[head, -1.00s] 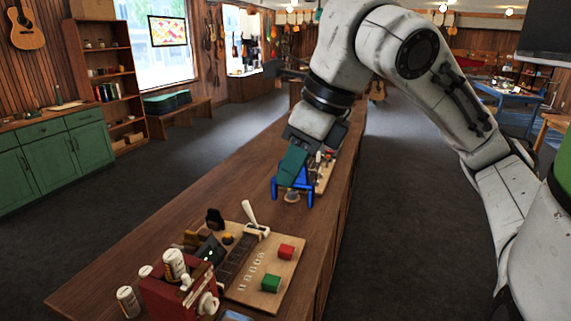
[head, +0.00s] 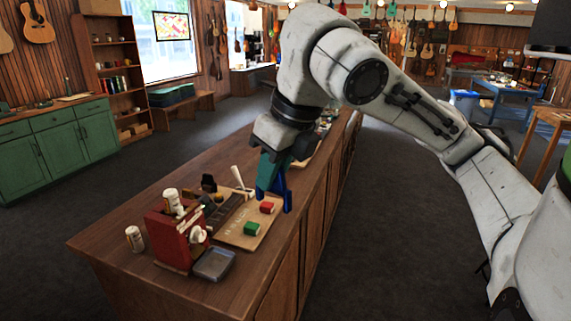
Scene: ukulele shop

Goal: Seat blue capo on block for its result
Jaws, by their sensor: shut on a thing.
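My gripper (head: 271,178), with teal fingers, is shut on the blue capo (head: 287,193). It holds the capo at the right edge of a wooden board on the counter, near a red block (head: 267,207). The fingers hide part of the capo, and I cannot tell whether it touches the board or counter. I cannot tell which of these is the task's block.
The board lies on a long brown counter (head: 125,228). More items sit at the counter's far end, partly behind my arm. The dark floor on the right is open.

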